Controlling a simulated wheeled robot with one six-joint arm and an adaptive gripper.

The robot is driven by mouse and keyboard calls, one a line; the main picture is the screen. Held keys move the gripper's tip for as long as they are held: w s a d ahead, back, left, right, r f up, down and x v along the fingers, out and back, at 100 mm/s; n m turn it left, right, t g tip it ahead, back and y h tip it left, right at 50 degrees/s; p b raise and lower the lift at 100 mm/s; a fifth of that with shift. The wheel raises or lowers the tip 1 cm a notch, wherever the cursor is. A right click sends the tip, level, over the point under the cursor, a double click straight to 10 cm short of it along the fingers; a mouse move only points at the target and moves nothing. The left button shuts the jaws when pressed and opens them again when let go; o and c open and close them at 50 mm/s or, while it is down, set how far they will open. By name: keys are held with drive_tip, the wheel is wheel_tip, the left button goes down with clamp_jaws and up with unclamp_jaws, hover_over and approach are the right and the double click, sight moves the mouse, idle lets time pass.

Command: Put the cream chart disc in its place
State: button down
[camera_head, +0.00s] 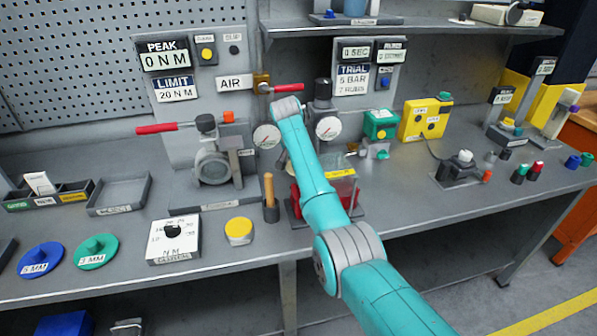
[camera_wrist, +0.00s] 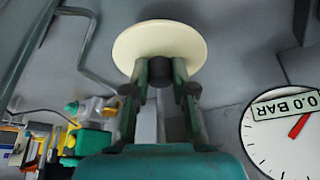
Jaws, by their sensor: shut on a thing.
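The cream chart disc (camera_wrist: 160,40) shows in the wrist view as a pale round plate with a dark hub on its near face. My gripper (camera_wrist: 160,72) is shut on that dark hub, with a finger on each side. The disc is held out beyond the fingertips in front of a grey surface; I cannot tell whether it touches that surface. In the head view my arm hides the gripper and most or all of the disc. I cannot make out the disc's place in either view.
A white dial gauge (camera_wrist: 288,132) marked 0.0 BAR is close at right in the wrist view. In the head view, gauges (camera_head: 328,127) flank my arm. A valve with a red lever (camera_head: 157,128) is left; a yellow box (camera_head: 425,120) is right. A shelf (camera_head: 430,32) overhangs the bench.

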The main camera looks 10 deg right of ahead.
drive_tip(key=shift+f, duration=2.1)
drive_tip(key=shift+f, duration=0.15)
drive_tip(key=c, duration=1)
unclamp_jaws()
drive_tip(key=shift+o, duration=0.2)
